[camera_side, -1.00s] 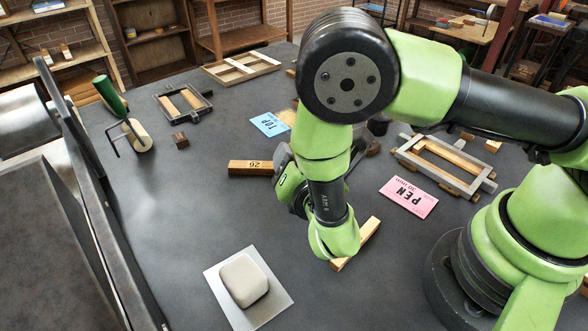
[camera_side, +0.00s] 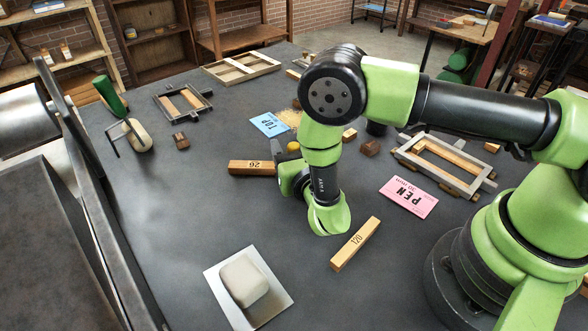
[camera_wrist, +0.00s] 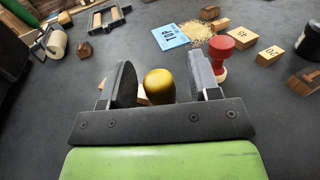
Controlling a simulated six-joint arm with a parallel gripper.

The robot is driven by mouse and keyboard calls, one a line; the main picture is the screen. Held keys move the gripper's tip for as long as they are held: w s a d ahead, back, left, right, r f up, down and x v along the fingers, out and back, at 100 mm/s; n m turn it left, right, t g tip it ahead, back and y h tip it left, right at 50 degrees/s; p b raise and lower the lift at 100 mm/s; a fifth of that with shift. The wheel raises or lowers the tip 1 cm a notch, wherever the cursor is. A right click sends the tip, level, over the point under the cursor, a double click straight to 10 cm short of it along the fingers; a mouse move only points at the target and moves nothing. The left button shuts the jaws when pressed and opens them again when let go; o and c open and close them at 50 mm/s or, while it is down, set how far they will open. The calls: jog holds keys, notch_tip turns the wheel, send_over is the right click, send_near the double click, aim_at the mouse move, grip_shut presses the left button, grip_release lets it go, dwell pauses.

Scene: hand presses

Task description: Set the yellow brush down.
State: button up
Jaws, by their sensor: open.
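The yellow brush shows in the wrist view as a rounded yellow knob (camera_wrist: 159,84) between my two fingers. A bit of pale wood shows low beside it; the rest of its lower part is hidden behind my gripper. In the side view its yellow top (camera_side: 293,147) peeks out just behind my wrist. My gripper (camera_wrist: 163,75) is open, with a dark finger on each side of the knob and a visible gap to each. Whether the brush touches the table cannot be seen.
A red knobbed tool (camera_wrist: 220,52) stands close beyond my right finger. Wooden block 26 (camera_side: 251,167), block 120 (camera_side: 356,243), a blue card (camera_side: 268,124) and a pink card (camera_side: 409,197) lie around. A pale block on a plate (camera_side: 270,313) sits in front. The table's left middle is clear.

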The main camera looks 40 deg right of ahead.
jog(key=shift+w+d, duration=0.25)
jog(key=shift+w, duration=0.3)
grip_shut()
notch_tip(320, 180, up, 10)
jog(key=w+a+n+t+y, duration=0.1)
jog(key=w+a+n+y, duration=0.45)
jog(key=a+y, duration=0.4)
jog(key=s+a+n+g+y, duration=0.1)
jog(key=a+n+g+y, duration=0.3)
jog(key=a+n+y, duration=0.45)
jog(key=shift+g+y, duration=0.4)
jog(key=shift+y, duration=0.5)
jog(key=shift+s+a+f, duration=0.15)
jog(key=shift+a+f, duration=0.2)
jog(key=shift+f, duration=1.3)
jog(key=shift+s+a+f, duration=0.15)
jog(key=shift+a+f, duration=0.2)
jog(key=shift+f, duration=1.25)
jog(key=shift+s+a+f, duration=0.15)
jog(key=shift+a+f, duration=0.2)
jog(key=shift+f, duration=1.3)
